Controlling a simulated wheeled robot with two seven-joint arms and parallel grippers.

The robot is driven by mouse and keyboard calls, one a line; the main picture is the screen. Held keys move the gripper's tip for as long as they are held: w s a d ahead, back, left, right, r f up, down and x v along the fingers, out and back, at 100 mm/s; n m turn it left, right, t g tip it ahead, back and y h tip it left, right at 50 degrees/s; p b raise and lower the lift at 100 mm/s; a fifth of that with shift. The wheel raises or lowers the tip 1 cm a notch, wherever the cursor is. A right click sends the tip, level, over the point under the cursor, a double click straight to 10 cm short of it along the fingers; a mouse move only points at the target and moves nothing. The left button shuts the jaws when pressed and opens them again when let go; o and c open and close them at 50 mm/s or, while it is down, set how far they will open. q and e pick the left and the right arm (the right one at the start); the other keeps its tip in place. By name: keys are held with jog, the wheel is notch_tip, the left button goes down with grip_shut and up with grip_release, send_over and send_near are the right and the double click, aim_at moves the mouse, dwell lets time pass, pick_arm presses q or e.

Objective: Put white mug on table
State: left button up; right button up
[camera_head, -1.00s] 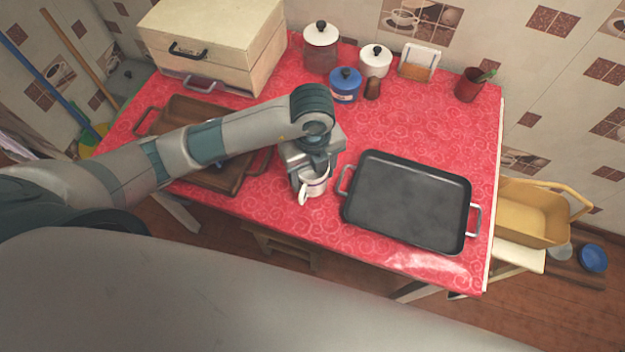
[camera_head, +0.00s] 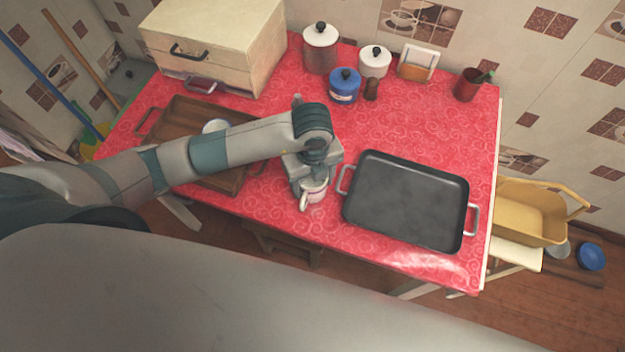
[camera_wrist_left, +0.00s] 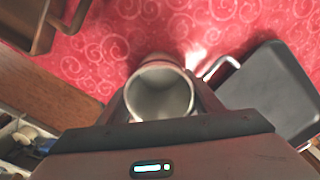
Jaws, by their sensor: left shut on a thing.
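The white mug (camera_head: 314,190) is upright between the black roasting pan and the wooden tray, near the front edge of the red table (camera_head: 400,125). My left gripper (camera_head: 313,178) comes down from above and is shut on the mug. In the left wrist view I look into the empty mug (camera_wrist_left: 160,93), with the fingers (camera_wrist_left: 160,112) at its sides. I cannot tell whether the mug's bottom touches the cloth. My right gripper is not in view.
The black roasting pan (camera_head: 405,200) lies close right of the mug. A wooden tray (camera_head: 180,118) with a white item (camera_head: 215,126) lies left. Canisters (camera_head: 344,86) and a wooden box (camera_head: 215,45) stand at the back. The back-right cloth is clear.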

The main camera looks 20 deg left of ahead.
pick_arm(q)
jog(key=shift+f, duration=0.1)
jog(key=o, duration=1.3)
jog(key=shift+c, duration=0.2)
jog(key=shift+r, duration=0.2)
jog(key=shift+r, duration=0.3)
notch_tip(320, 180, up, 11)
jog(key=b, duration=0.1)
jog(key=shift+r, duration=0.15)
